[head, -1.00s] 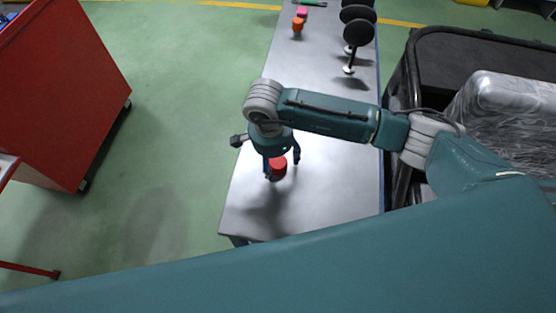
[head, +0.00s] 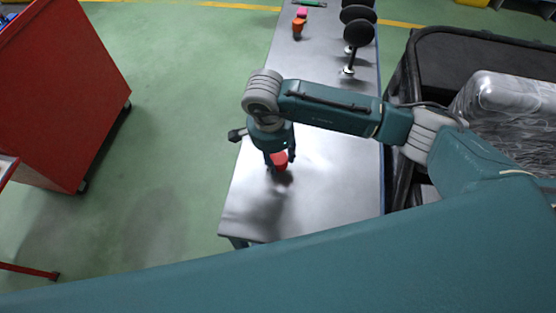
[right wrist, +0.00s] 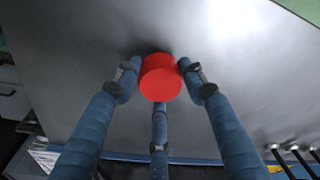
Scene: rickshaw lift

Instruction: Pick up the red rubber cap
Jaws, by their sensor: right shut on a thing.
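The red rubber cap (head: 280,159) is a short red cylinder held in my right gripper (head: 281,163) over the near part of the grey table (head: 330,200). A dark shadow lies on the table just below, and the cap appears slightly above the surface. In the right wrist view, the round face of the cap (right wrist: 161,78) sits between three blue fingers of my right gripper (right wrist: 158,84), which are closed around its sides. My left gripper is not in view.
A black bin (head: 440,55) with a wrapped bundle (head: 510,105) is at right. A red cabinet (head: 65,95) stands at left beyond open green floor.

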